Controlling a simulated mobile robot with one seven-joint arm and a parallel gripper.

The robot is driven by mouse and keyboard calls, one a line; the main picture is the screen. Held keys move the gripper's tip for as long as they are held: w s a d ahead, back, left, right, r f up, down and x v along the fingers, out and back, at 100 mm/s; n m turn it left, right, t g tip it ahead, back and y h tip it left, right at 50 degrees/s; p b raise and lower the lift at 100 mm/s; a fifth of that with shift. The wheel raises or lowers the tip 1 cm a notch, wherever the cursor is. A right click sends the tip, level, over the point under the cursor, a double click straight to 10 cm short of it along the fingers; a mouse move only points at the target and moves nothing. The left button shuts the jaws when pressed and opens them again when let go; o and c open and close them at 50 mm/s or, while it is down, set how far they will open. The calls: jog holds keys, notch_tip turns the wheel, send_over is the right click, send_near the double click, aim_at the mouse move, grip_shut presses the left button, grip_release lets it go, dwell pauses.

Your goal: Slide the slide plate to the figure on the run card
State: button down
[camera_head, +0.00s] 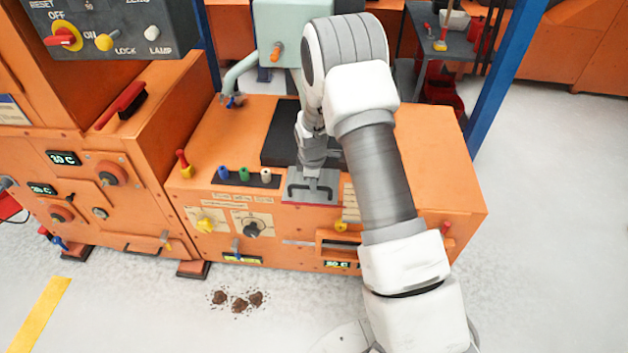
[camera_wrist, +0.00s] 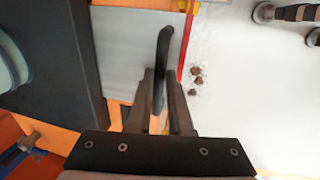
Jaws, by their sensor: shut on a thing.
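The grey slide plate (camera_head: 297,192) lies at the front edge of the orange machine's top, partly under a black slab. In the wrist view the plate (camera_wrist: 122,50) is a flat pale sheet with a red strip along its outer edge and a dark upright handle (camera_wrist: 164,48). My gripper (camera_head: 312,172) is down at the plate; in the wrist view its fingers (camera_wrist: 161,75) are shut on the handle. Cream cards (camera_head: 252,222) are on the front panel and a striped cream card (camera_head: 350,205) is beside the plate. I cannot read a figure on them.
Green, blue and white knobs (camera_head: 244,174) stand left of the plate. A red-yellow lever (camera_head: 184,163) and a pale green pipe (camera_head: 240,72) rise nearby. A blue post (camera_head: 505,70) stands at right. Brown clumps (camera_head: 239,303) lie on the otherwise clear floor in front.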

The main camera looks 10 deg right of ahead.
jog(key=c, duration=0.8)
grip_release()
jog(key=shift+c, duration=0.2)
jog(key=s+a+r+p, duration=0.1)
jog(key=s+r+p, duration=0.2)
jog(key=r, duration=1.4)
jog(key=shift+p, duration=0.6)
